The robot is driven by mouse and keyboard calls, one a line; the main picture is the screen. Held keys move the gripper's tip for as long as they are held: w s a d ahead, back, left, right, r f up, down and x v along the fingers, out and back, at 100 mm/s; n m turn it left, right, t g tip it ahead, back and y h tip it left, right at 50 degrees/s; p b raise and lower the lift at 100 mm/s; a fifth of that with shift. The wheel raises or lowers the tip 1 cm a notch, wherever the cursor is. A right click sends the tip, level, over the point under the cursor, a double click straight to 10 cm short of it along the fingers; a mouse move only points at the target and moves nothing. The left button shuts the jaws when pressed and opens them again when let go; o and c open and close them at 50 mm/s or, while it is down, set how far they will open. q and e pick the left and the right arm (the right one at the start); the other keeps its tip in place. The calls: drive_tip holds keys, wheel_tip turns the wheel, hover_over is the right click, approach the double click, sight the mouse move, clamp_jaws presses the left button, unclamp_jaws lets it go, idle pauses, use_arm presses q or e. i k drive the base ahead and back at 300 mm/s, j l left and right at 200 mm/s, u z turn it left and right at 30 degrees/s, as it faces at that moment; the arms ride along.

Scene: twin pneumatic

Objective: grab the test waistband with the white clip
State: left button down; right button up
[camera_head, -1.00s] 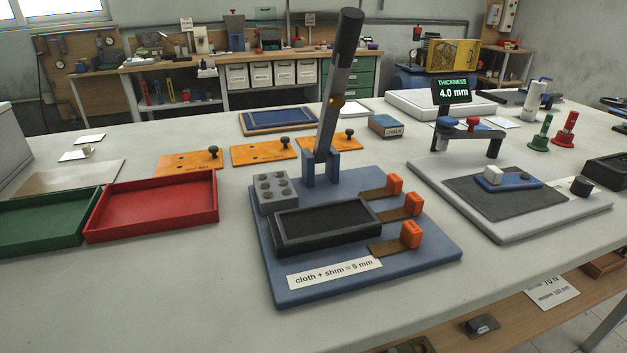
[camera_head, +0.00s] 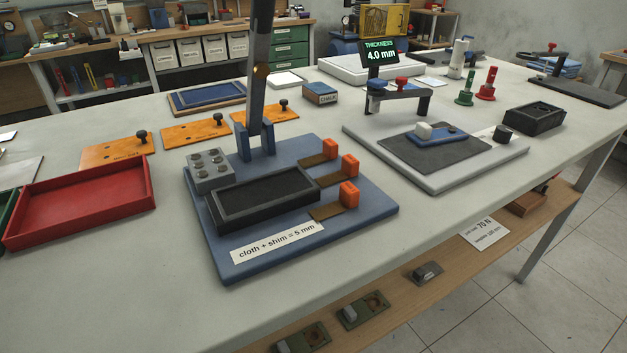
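A small blue strip (camera_head: 450,137) lies on the dark grey mat of the thickness gauge, right of centre. A white block (camera_head: 424,130), possibly a clip, sits on its left end. I cannot tell for sure whether this is the test waistband. On the lower wooden shelf are small green-grey pieces (camera_head: 362,309) with pale blocks on them, and a dark grey piece (camera_head: 426,272); these are too small to identify. Neither of my grippers is in view.
A blue press plate (camera_head: 300,250) with a tall lever stands mid-table. A red tray (camera_head: 90,205) is at left. The gauge display (camera_head: 381,52) reads 4.0 mm. A black open box (camera_head: 535,118) stands at right. The table's front left surface is clear.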

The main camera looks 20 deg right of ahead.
sight(425, 135)
drive_tip(key=z, duration=1.4)
